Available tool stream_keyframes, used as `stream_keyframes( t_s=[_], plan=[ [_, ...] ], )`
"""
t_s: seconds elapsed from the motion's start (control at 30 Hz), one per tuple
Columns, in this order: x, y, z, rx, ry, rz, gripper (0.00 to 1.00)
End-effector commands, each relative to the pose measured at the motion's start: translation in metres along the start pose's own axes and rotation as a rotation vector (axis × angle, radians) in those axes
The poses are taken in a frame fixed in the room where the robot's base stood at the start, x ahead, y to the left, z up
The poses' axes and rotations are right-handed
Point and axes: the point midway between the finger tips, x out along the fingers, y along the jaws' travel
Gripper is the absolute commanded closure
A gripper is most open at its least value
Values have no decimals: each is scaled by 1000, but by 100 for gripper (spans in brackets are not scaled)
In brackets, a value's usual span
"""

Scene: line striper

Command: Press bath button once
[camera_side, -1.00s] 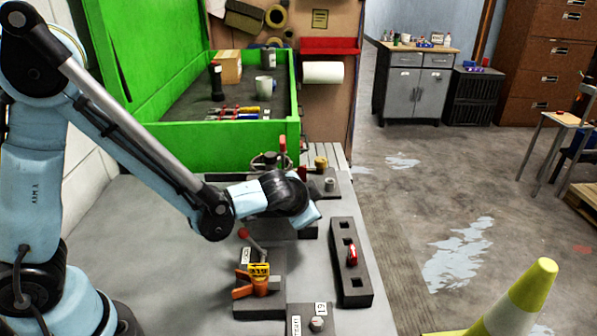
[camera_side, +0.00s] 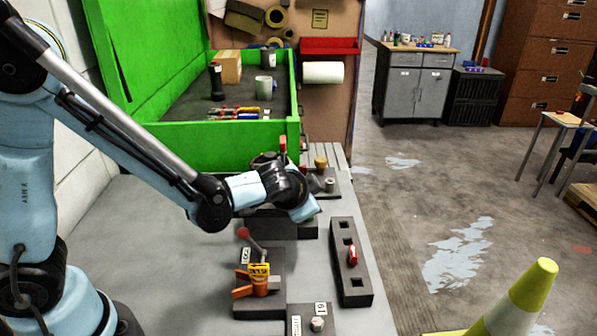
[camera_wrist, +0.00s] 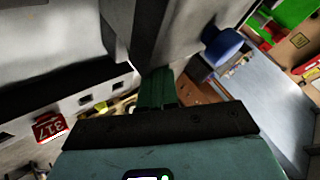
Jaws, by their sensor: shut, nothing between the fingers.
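My gripper (camera_side: 306,213) points down and right over the middle of the grey bench in the side view; its fingers are mostly hidden there. In the wrist view my gripper (camera_wrist: 158,88) shows as shut dark green fingers with nothing between them. No label reading "bath" is legible. A silver round button (camera_side: 317,323) sits on a dark block with a "19" tag at the front of the bench. Another silver button-like knob (camera_side: 329,184) sits on a dark block behind my gripper, in front of a brass-coloured knob (camera_side: 320,162). My gripper is apart from both.
A dark block (camera_side: 285,229) lies below my gripper. A long dark block (camera_side: 345,232) with a red switch (camera_side: 353,254) is to its right. An orange clamp (camera_side: 257,282) with a red-tipped lever stands in front. A green box (camera_side: 222,142) stands behind.

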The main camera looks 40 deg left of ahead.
Motion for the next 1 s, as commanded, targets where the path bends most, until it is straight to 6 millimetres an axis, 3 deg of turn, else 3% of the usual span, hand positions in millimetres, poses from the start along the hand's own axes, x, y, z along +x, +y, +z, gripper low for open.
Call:
stream_keyframes(
  t_s=[0.23,0.73,1.0],
  plan=[
    [-3,-2,-2,0,1,0,100],
    [-32,-23,-24,0,1,0,100],
    [-35,-25,-26,0,1,0,100]
  ],
)
